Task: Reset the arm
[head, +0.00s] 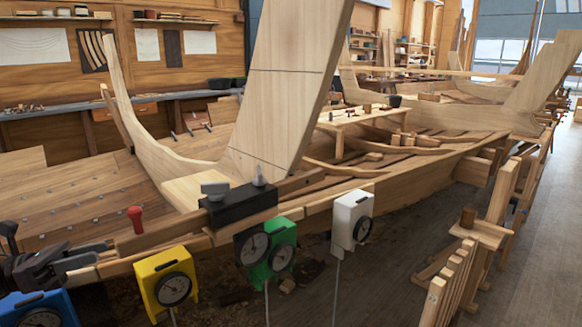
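My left gripper (80,257) is at the lower left of the head view, dark, with its fingers pointing right. It is beside the near edge of the hull (150,240), above a blue dial gauge (38,314). Its fingers lie close together at this angle, and I cannot tell whether they are open or shut. I see no object clearly held in it. My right gripper is not in view.
Along the hull edge are a yellow gauge (165,281), a black gauge (252,246), a green gauge (284,236) and a white gauge (352,212). A black block (238,207) and a red-topped peg (135,219) are near. Floor at right (400,235) is open before a wooden rack (455,280).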

